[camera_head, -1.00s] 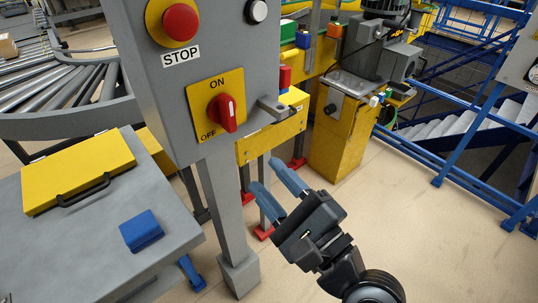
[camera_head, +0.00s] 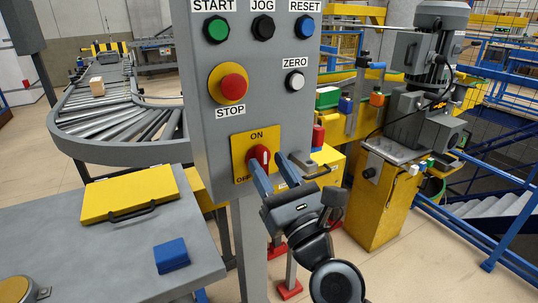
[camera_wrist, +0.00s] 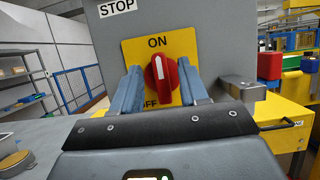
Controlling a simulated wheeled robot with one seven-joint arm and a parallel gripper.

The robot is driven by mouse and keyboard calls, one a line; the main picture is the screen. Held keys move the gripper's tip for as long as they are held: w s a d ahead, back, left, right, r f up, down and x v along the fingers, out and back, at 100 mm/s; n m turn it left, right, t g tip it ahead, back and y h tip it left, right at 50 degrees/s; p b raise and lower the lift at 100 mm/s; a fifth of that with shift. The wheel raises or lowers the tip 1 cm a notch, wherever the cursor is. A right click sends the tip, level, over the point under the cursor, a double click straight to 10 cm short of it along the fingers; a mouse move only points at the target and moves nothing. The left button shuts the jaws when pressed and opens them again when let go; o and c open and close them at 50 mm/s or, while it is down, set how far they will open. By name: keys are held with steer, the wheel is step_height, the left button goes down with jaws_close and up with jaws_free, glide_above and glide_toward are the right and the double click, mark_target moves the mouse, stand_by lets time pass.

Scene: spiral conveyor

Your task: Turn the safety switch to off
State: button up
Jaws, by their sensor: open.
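The safety switch is a red rotary knob (camera_head: 259,157) with a white pointer line, on a yellow plate (camera_head: 240,141) marked ON at the top and OFF at the lower left. In the wrist view the knob (camera_wrist: 160,78) stands with its pointer up towards ON. My gripper (camera_head: 268,168) is open in front of the panel, its two blue fingers pointing at the switch. In the wrist view the fingers stand on either side of the knob with gaps; whether they reach its depth is unclear. Part of the OFF label is hidden.
The grey control panel (camera_head: 205,120) carries a red STOP button (camera_head: 233,88) above the switch and several other buttons. A grey bracket (camera_head: 317,168) juts out right of the switch. A grey table with a yellow case (camera_head: 130,194) and a blue block (camera_head: 171,255) stands left.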

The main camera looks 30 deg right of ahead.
steer(key=shift+w+r, duration=0.2)
steer(key=shift+w, duration=0.35)
jaws_close()
